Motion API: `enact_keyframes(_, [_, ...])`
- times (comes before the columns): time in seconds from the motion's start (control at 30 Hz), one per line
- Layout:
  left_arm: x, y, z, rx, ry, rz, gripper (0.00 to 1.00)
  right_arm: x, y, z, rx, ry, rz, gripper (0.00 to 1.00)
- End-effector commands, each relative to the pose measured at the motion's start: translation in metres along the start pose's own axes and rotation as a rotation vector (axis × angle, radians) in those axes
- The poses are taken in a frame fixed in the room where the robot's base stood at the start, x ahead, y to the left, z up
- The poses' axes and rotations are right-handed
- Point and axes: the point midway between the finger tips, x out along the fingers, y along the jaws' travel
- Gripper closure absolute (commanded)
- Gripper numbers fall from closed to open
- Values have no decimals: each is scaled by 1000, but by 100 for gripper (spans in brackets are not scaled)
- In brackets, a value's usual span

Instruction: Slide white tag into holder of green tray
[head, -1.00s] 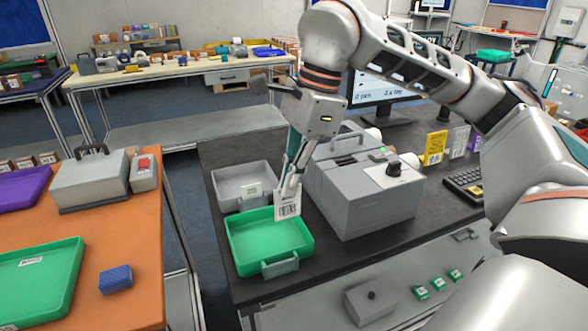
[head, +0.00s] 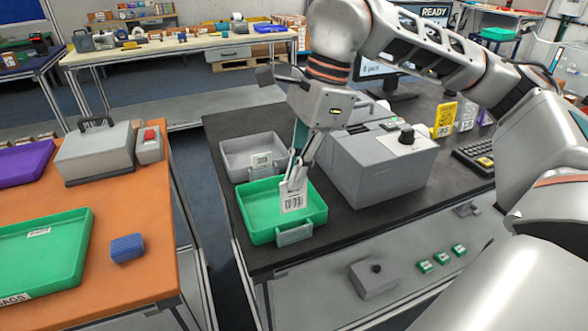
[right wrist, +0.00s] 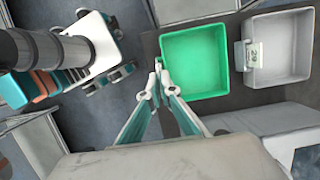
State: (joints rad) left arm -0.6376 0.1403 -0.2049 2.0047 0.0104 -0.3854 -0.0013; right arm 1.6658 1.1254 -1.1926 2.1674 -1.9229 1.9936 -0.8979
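My right gripper (head: 293,180) is shut on a white tag (head: 293,200) with a printed barcode, which hangs down from the fingertips. In the head view the tag appears over the green tray (head: 252,212), behind and above the grey holder (head: 294,235) on the tray's near side. The tag looks apart from the holder. The right wrist view shows the green tray (right wrist: 195,62) ahead of the fingers (right wrist: 157,88), which lie near its left edge; the tag is hard to make out there. My left gripper is not in view.
A grey tray (head: 228,151) with a label in its holder stands behind the green tray. A grey box-shaped machine (head: 385,172) stands close on the right. An orange table (head: 130,285) with another green tray (head: 52,262) lies left across a gap.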

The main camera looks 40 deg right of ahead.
Motion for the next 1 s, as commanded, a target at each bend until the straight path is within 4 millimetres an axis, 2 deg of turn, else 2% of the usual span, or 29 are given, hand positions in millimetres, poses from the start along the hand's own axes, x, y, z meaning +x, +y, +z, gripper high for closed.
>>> enact_keyframes(0.03, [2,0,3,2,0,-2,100,7,0,-2,1,1,3,100])
enact_keyframes(0.4, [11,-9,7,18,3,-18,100,29,0,-8,1,1,4,100])
enact_keyframes(0.7, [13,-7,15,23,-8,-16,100,46,0,-13,0,1,3,100])
enact_keyframes(1.0, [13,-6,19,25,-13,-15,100,54,0,-15,0,0,-1,100])
